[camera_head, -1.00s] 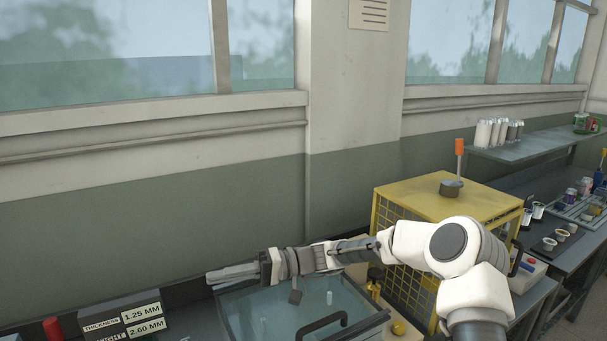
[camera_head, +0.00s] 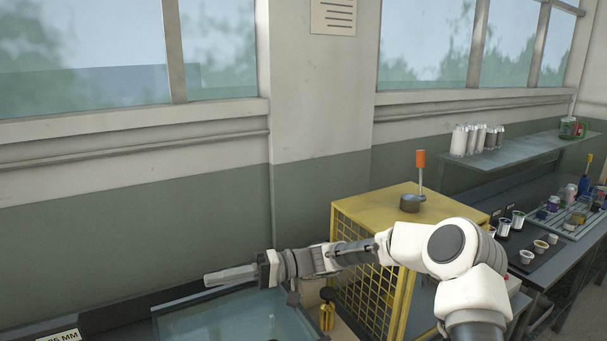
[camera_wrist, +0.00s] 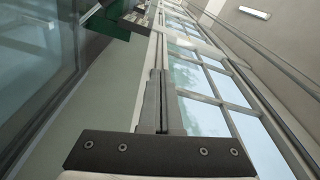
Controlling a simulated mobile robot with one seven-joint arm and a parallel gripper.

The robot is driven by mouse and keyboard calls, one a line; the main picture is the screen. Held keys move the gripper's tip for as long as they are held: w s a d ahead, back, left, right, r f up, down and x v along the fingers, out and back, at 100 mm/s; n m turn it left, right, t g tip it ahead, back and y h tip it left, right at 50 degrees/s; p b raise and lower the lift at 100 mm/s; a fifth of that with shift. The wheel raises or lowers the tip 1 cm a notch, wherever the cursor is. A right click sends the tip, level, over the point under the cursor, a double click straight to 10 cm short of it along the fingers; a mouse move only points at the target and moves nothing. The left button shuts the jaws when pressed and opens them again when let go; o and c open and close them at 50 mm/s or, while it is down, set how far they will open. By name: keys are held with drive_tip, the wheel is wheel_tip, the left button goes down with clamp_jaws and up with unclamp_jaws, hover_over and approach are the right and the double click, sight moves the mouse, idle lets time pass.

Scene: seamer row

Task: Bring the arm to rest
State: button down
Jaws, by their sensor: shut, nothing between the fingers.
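My gripper (camera_head: 232,276) points left in the head view, at the end of my outstretched white and grey arm. It is over the glass-topped case at the bottom of the picture. Its fingers are shut together with nothing between them. In the wrist view the closed fingers (camera_wrist: 158,102) point away along the wall and windows, clear of anything close.
A yellow mesh cage (camera_head: 372,262) with an orange-handled item on top stands close behind my arm. The glass-topped case (camera_head: 235,315) lies below the gripper. A shelf with cans (camera_head: 520,152) and a bench with small cups (camera_head: 540,247) are at right.

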drive_tip(key=s+d+f+m+t+h+b, duration=0.1)
drive_tip(key=s+d+f+t+h+b, duration=0.25)
drive_tip(key=s+d+h, duration=0.5)
drive_tip(key=s+d+r+m+t+h+b, duration=0.1)
drive_tip(key=s+d+m+t+h+b, duration=0.1)
drive_tip(key=s+d, duration=0.6)
drive_tip(key=s+d+r+m+t+h+b, duration=0.1)
drive_tip(key=s+d+m+t+h, duration=0.3)
drive_tip(key=d, duration=1)
drive_tip(key=s+t+h+b, duration=0.1)
drive_tip(key=s+t+h, duration=0.1)
drive_tip(key=s, duration=0.2)
drive_tip(key=shift+d+r+t+h, duration=0.15)
drive_tip(key=shift+d+t+h, duration=0.2)
drive_tip(key=shift+d, duration=0.05)
drive_tip(key=shift+a, duration=0.2)
